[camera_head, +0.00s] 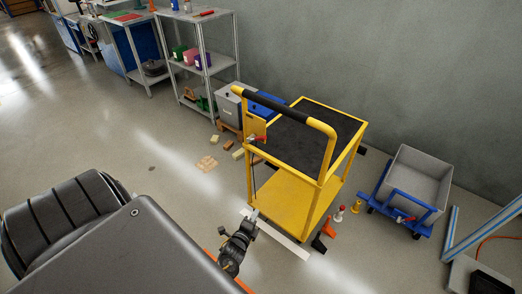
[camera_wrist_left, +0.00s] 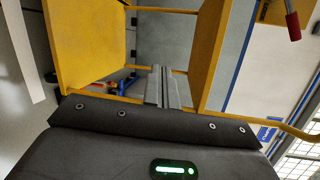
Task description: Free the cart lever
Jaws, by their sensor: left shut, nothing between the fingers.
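The yellow cart (camera_head: 330,150) stands in the middle of the head view, with a black top, a lower yellow shelf and a black-gripped push handle. A small red lever (camera_head: 258,138) shows on a yellow plate at its left side, with a thin dark line hanging below. In the left wrist view a red-handled lever (camera_wrist_left: 293,24) is at the top right, and yellow cart panels (camera_wrist_left: 85,40) fill the upper part. My left gripper (camera_head: 254,214) is low beside the cart's near left corner, below and apart from the red lever. Its fingers (camera_wrist_left: 160,84) are together and empty. My right gripper is out of view.
A grey bin on a blue trolley (camera_head: 412,182) stands at the right. Small orange and white cones (camera_head: 330,228) stand by the cart's near right leg. Loose blocks (camera_head: 208,163) lie left of the cart. Metal shelves (camera_head: 204,60) stand behind. Floor at left is mostly clear.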

